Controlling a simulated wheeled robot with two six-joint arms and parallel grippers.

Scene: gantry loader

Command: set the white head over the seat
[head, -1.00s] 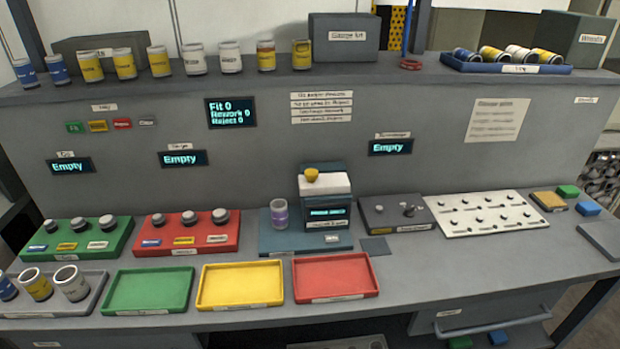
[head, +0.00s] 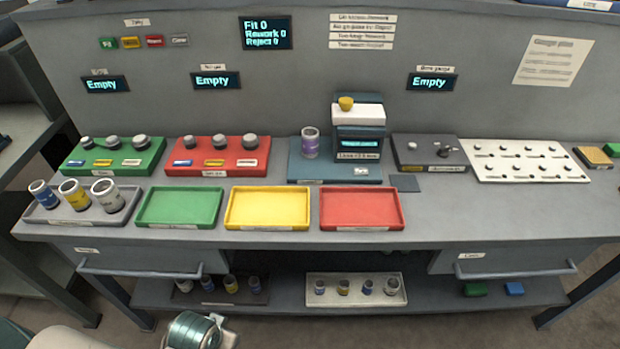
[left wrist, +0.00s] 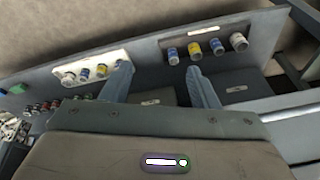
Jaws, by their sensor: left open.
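The white head (head: 358,115) with a yellow knob (head: 346,103) on top sits on the dark gantry body (head: 359,145) of a teal station on the bench. A clear cup with a purple band (head: 310,143) stands on the teal base (head: 300,172), left of the white head, apart from it. I cannot tell the seat's shape; the cup hides that spot. My left gripper (left wrist: 160,86) is open and empty in the left wrist view, well away from the station. Only part of my left arm shows at the bottom of the head view. My right gripper is not in view.
Green (head: 180,223), yellow (head: 230,215) and red (head: 399,218) trays line the bench front. A grey tray of cups (head: 60,217) is at left. A white peg board (head: 480,170) is at right. Below, a shelf (head: 290,294) holds trays of small cups.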

